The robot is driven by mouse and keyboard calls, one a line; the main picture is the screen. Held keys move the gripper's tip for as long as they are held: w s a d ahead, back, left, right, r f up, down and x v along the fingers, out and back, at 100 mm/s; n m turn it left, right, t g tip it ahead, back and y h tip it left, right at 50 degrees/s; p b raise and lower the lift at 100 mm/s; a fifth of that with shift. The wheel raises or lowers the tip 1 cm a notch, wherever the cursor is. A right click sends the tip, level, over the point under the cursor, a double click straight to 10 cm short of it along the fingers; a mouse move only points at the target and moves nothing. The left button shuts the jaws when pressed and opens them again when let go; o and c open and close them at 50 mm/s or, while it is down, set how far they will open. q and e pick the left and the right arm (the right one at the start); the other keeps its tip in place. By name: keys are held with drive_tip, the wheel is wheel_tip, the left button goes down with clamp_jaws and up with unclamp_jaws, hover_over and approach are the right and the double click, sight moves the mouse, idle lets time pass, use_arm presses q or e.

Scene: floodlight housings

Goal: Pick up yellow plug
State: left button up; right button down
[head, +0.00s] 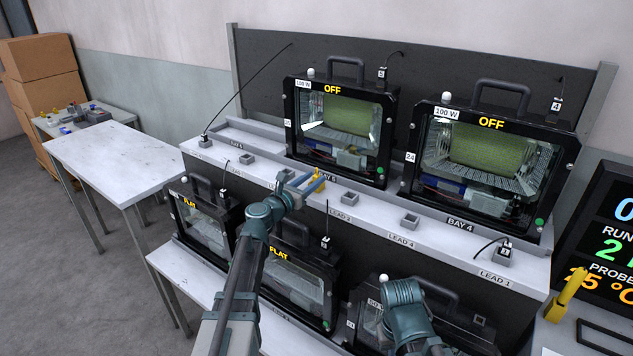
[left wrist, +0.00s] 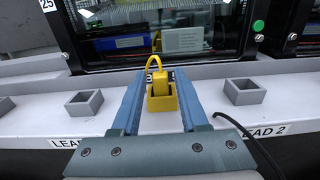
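In the head view the plug (head: 319,180) is small, at the tips of my left gripper (head: 305,187). My left gripper's two blue fingers (left wrist: 158,88) reach forward on either side of the plug, spread apart, with a visible gap at the left. They do not appear closed on it. Part of my right arm shows at the bottom of the head view, but its gripper is not visible.
Empty grey holders (left wrist: 84,103) and (left wrist: 244,92) flank the yellow one. A black cable (left wrist: 245,135) curves beside my right finger. A yellow tool (head: 566,293) stands at far right.

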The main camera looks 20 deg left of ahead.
use_arm(q)
clamp_jaws()
drive_tip(key=shift+r, duration=0.2)
use_arm(e)
drive_tip(key=shift+r, duration=0.25)
